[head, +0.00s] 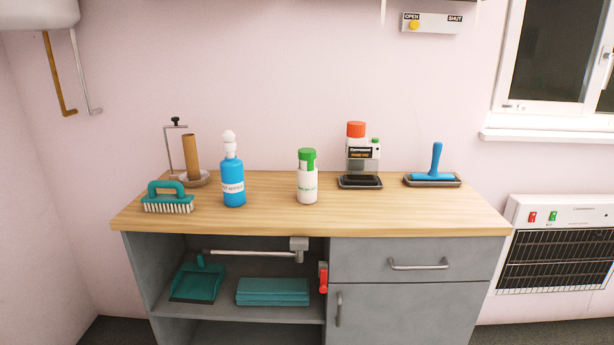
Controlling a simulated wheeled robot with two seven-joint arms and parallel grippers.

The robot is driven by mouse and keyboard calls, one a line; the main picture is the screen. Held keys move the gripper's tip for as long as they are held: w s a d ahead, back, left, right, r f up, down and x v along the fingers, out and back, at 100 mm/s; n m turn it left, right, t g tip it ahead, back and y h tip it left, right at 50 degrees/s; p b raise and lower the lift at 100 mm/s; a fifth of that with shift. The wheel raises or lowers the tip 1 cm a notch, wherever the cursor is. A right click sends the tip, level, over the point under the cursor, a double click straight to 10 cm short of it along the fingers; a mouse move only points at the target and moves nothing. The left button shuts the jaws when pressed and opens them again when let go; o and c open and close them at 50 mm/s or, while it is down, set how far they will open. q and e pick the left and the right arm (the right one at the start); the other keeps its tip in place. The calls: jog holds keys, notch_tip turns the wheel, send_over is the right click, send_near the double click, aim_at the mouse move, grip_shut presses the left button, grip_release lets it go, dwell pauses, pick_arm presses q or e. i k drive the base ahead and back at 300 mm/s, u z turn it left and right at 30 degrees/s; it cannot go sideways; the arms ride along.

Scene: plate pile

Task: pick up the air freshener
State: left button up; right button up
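A white can with a green cap (307,187) stands upright on the wooden countertop (265,215), near its middle. A blue bottle with a white top (233,183) stands upright to its left. Both carry labels too small to read surely, so I cannot tell for certain which is the air freshener; the capped can looks most like one. Nothing covers either of them. Neither of my grippers is in view.
A teal brush (168,200) and a holder with a brown tube (191,160) stand at the left. A red-topped machine (356,150) and a blue-handled tool on a tray (434,170) stand to the right. The counter's front strip is clear. A teal dustpan (198,282) lies on the shelf below.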

aim_at(307, 182)
jog(key=u, duration=0.1)
jog(key=i, duration=1.6)
jog(key=k, duration=0.65)
